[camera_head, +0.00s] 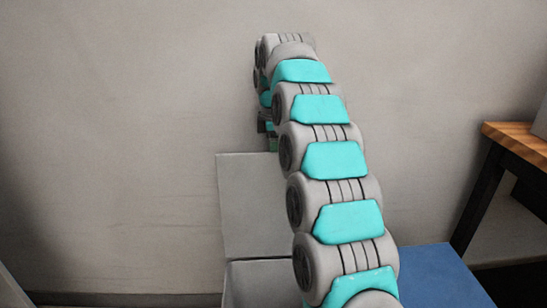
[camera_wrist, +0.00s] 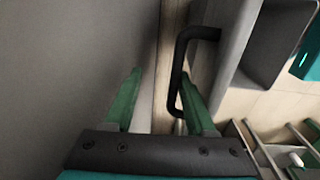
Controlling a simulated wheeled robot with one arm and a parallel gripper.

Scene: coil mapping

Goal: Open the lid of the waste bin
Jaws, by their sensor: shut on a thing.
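The waste bin appears as a grey boxy body (camera_head: 262,283) low in the head view, partly behind my arm. A flat light-grey panel (camera_head: 245,205), which looks like its lid, stands above it with a dark seam between; its exact tilt is hard to tell. My gripper (camera_head: 268,130) is at the panel's upper edge, mostly hidden by my arm. In the wrist view the green fingers (camera_wrist: 161,76) are around a bent black handle (camera_wrist: 178,65), which lies close against the right finger. The handle joins a grey panel (camera_wrist: 236,35) on the right.
A plain grey wall (camera_head: 120,130) is behind the bin. A wooden-topped table (camera_head: 520,140) with dark legs stands at the right. A blue surface (camera_head: 440,275) lies low, right of my arm. The wrist view shows a rack-like thing (camera_wrist: 270,145) at lower right.

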